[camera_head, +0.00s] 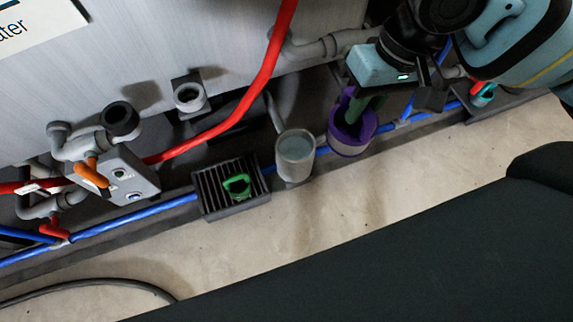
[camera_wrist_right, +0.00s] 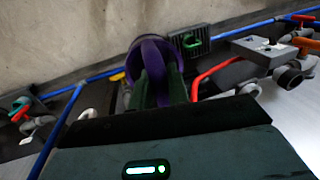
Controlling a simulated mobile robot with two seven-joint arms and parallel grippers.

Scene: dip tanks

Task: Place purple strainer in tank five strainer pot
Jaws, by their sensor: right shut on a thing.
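The purple strainer (camera_head: 349,138) is a round cup with a raised handle. My right gripper (camera_head: 353,108) comes down from above and is shut on its handle. In the right wrist view the strainer (camera_wrist_right: 149,53) shows between and beyond the two dark green fingers (camera_wrist_right: 164,86). A grey cylindrical pot (camera_head: 296,158) with a greyish-blue top stands just left of the strainer. I cannot tell whether it is the tank five pot. Whether another pot is under the strainer is hidden. My left gripper is not in view.
A slatted dark tray (camera_head: 212,207) holds a green handled piece (camera_head: 237,186). A teal handled piece (camera_head: 484,95) is at the right. Blue pipes (camera_head: 135,218) and a red hose (camera_head: 262,78) run along the tank. A valve box (camera_head: 128,182) is at the left. Pale floor (camera_head: 420,165) lies in front.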

